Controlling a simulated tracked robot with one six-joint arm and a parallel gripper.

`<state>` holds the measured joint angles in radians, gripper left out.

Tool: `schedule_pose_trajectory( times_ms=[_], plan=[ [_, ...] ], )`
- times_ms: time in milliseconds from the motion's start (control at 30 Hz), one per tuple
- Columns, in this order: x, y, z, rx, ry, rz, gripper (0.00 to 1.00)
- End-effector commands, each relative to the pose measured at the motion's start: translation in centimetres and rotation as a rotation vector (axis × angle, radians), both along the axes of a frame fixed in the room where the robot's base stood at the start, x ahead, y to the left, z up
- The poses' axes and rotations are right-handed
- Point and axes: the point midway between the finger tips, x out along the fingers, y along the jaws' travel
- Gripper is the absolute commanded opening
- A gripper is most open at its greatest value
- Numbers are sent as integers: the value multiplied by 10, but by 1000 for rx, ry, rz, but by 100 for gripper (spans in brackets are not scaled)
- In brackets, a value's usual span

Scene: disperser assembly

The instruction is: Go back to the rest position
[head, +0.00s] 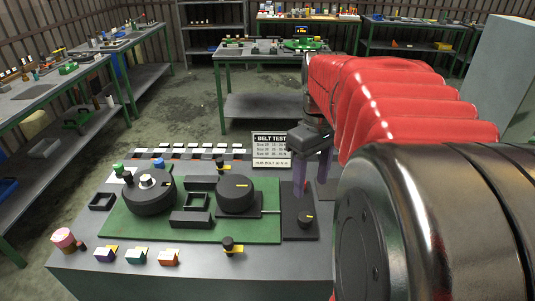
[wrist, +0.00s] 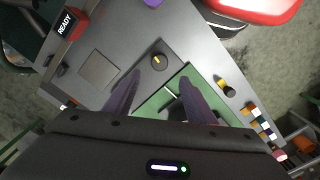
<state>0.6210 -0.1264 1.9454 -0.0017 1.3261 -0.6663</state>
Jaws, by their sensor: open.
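My gripper (head: 312,180) hangs at the end of my red arm, with its dark purple fingers pointing down. It is over the right end of the bench, above a dark plate (head: 299,232) with a black knob. The fingers are apart with nothing held between them. In the wrist view my gripper (wrist: 160,78) shows both fingers spread, with a black knob with a yellow mark (wrist: 159,62) on the bench beyond the tips. My forearm hides the bench's right side in the head view.
A green board (head: 150,228) on the bench carries two large black round parts (head: 238,193) and small black frames. Small coloured blocks (head: 136,257) line the front. Other tables (head: 258,55) stand beyond an open floor.

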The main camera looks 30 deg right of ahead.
Motion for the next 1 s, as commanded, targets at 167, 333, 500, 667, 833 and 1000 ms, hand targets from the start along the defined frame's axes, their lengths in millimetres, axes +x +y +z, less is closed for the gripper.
schedule_pose_trajectory(
  times_ms=[167, 333, 500, 667, 833, 1000],
  plan=[
    [0, 0, 0, 0, 0, 0, 50],
    [0, 0, 0, 0, -1, 0, 50],
    [1, 0, 0, -2, -3, -21, 50],
    [6, -4, -4, -17, -26, -100, 50],
    [4, -1, -20, -30, -54, -224, 50],
    [3, 22, -28, -50, -110, -301, 50]
  ],
)
